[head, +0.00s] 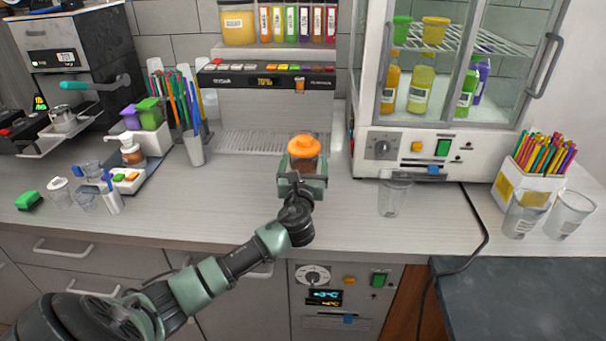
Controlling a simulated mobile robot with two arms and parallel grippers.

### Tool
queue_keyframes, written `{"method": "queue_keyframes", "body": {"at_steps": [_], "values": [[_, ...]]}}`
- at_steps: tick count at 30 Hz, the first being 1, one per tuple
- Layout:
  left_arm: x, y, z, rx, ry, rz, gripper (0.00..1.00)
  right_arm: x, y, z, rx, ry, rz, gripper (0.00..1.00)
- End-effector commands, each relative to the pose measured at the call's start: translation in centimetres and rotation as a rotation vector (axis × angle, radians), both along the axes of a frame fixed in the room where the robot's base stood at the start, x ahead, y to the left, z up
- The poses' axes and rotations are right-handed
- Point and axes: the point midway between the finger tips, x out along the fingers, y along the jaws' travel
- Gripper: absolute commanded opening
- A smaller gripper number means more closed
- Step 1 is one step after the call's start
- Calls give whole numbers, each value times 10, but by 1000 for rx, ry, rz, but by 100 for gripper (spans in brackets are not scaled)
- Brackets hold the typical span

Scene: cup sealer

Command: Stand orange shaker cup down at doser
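The orange shaker cup (304,147) has an orange lid and a dark see-through body. It is upright near the front right corner of the doser (262,105), just right of the doser's slatted tray (250,142). My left gripper (303,176) reaches up from the lower left and is shut on the cup. The gripper hides the cup's lower part, so I cannot tell whether its base touches the counter. My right gripper is not in view.
A clear cup (394,196) stands right of my gripper on the counter (340,220). A glass-door fridge (420,150) is behind it. A straw cup (194,148) and small bottles stand left. The counter left of my gripper is mostly clear.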

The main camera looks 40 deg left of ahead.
Motion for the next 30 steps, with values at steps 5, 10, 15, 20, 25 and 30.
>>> {"method": "queue_keyframes", "body": {"at_steps": [5, 10, 15, 20, 25, 30], "values": [[-26, -17, -3, -2, 1, -4, 85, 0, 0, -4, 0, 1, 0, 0], [-59, -37, -2, -1, 1, -4, 85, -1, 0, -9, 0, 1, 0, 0], [-84, -52, -1, -1, 2, -2, 85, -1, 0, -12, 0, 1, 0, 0], [-96, -59, 0, -1, 1, -1, 85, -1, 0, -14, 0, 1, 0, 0], [-99, -61, 1, -1, 1, -1, 85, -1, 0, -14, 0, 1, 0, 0], [-99, -61, 1, -1, 1, -1, 85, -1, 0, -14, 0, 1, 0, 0]]}}
